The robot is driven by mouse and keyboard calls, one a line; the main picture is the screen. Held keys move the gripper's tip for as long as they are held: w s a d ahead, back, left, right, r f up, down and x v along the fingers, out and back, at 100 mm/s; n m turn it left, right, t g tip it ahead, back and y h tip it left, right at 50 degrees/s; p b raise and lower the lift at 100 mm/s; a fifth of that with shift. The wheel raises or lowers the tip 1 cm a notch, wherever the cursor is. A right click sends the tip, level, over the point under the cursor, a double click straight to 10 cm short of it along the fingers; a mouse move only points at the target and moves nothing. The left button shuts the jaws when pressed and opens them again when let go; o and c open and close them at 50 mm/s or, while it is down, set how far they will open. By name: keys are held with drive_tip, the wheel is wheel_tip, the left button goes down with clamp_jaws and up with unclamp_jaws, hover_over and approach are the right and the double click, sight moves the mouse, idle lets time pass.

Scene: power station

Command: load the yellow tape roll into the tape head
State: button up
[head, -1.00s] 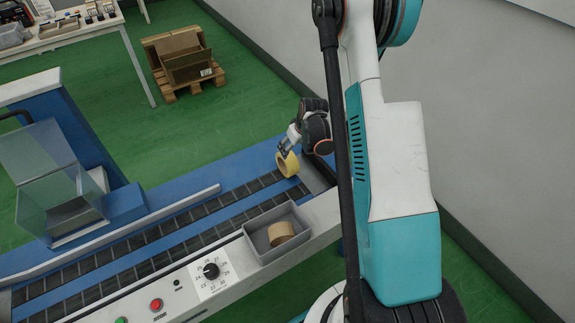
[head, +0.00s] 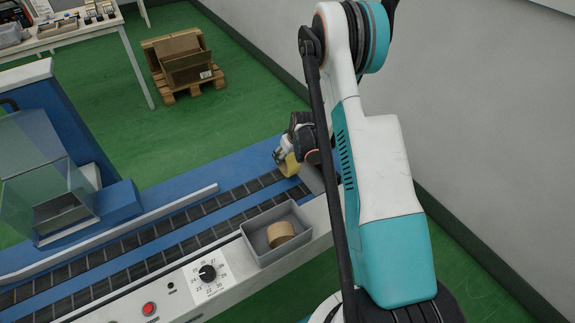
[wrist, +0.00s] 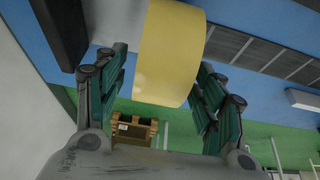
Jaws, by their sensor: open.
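The yellow tape roll (head: 289,165) stands at the right end of the conveyor. It also shows large in the wrist view (wrist: 170,50), seen side-on between my fingers. My gripper (head: 281,157) is at the roll; in the wrist view my gripper (wrist: 160,95) is open, with one finger on each side of the roll. A gap shows beside the right finger; whether the left finger touches cannot be told. The tape head, likely the blue machine with clear guards (head: 55,185), stands at the left over the conveyor. Its inside is hard to make out.
A grey bin (head: 262,254) holding a tan tape roll (head: 280,234) sits on the conveyor's front side. A dial (head: 207,273) and red button (head: 149,308) are left of it. A pallet with a cardboard box (head: 183,62) and a workbench (head: 60,38) stand behind on green floor.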

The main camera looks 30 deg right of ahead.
drive_tip(key=c, duration=1.4)
drive_tip(key=shift+r, duration=0.1)
